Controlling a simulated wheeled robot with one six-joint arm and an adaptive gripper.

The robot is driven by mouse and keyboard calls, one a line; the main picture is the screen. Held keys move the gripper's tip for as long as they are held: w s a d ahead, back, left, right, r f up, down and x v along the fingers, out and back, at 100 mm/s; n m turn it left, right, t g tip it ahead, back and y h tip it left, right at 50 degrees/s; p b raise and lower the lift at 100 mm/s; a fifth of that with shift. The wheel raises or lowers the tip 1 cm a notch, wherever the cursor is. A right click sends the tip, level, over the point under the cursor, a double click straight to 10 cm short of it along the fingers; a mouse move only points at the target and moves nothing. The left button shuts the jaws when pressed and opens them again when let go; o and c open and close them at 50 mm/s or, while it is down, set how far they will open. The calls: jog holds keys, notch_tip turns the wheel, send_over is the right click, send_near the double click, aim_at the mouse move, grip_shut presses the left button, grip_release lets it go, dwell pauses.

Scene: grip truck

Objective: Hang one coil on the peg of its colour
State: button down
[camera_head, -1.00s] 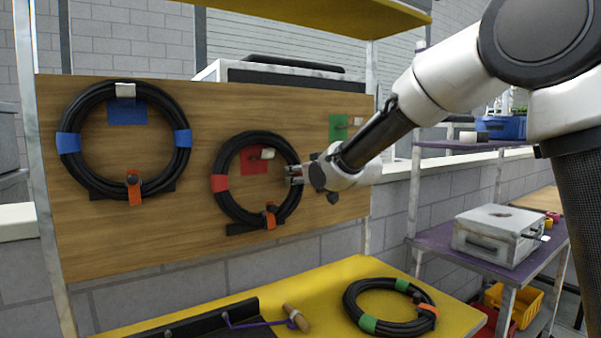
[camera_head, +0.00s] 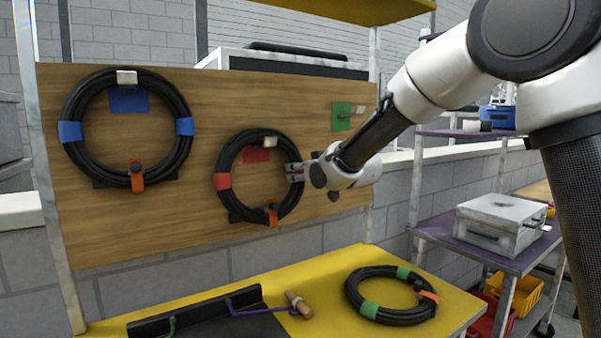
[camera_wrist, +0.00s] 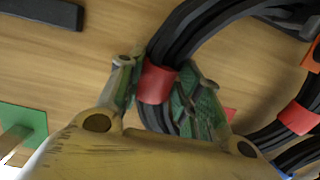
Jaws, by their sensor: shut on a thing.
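A black coil with red bands (camera_head: 223,181) stands upright against the wooden board (camera_head: 200,120). The white tip of the red peg (camera_head: 270,141) shows at the coil's upper inner edge, in front of the red patch (camera_head: 255,156). I cannot tell whether the coil bears on the peg. An orange strap is at its bottom. My gripper (camera_head: 296,172) is shut on the coil's right side. In the wrist view the green-padded fingers (camera_wrist: 160,100) lie on both sides of a red band (camera_wrist: 157,84); the peg is not clearly visible there.
A blue-banded coil (camera_head: 72,131) hangs on the blue peg at the left. The green peg (camera_head: 341,117) is bare. A green-banded coil (camera_head: 369,311) lies on the yellow table (camera_head: 340,265) below, near a dark tray and wooden handle (camera_head: 298,304). Purple shelves stand right.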

jog(key=shift+r, duration=0.1)
jog(key=c, duration=0.9)
grip_release()
jog(key=shift+f, duration=0.25)
jog(key=r+v, duration=0.1)
jog(key=v, duration=1)
jog(key=s+d+f+g+h, duration=0.55)
jog(key=s+d+f, duration=0.55)
jog(key=f, duration=0.3)
jog(key=s+d+r+m+g+h, duration=0.2)
jog(key=s+d+m, duration=0.4)
jog(key=s+d, duration=1.6)
jog(key=shift+d+r+m+g+h, duration=0.25)
jog(key=shift+d+m+g+h, duration=0.15)
jog(key=shift+g+h, duration=0.25)
